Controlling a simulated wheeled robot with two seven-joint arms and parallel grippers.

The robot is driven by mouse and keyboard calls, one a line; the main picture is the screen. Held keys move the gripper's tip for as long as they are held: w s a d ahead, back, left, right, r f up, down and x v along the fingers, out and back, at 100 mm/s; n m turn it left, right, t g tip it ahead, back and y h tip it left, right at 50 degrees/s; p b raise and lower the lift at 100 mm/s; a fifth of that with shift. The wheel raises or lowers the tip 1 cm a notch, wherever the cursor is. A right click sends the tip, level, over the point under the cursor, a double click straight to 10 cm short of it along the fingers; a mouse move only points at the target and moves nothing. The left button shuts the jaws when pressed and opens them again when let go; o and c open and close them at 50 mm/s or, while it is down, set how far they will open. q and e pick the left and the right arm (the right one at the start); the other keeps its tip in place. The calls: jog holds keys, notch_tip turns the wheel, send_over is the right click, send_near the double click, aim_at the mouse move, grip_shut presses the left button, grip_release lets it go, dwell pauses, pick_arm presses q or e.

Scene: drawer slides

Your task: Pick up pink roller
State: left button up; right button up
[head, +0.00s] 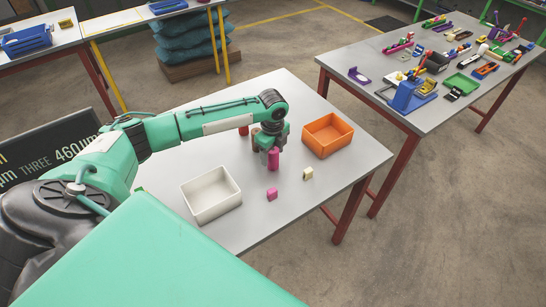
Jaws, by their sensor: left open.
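The pink roller (273,158) is a small upright cylinder on the grey table, left of the orange bin. My left gripper (271,147) is directly above it, pointing down. The jaws are open around or just over the roller's top; I cannot tell which, as the gripper body hides that part. My right gripper is not in view.
On the same table (257,222) are a white bin (211,194), an orange bin (328,135), a pink block (272,194) and a cream block (308,174). A red piece (243,130) shows behind my arm. Another table (455,103) at right holds many parts.

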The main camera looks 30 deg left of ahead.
aim_at(273, 160)
pick_arm(q)
jog(key=shift+f+p, duration=0.3)
jog(key=shift+f, duration=1.55)
jog(key=c, duration=1.1)
jog(key=shift+c, duration=0.3)
jog(key=shift+r, duration=0.15)
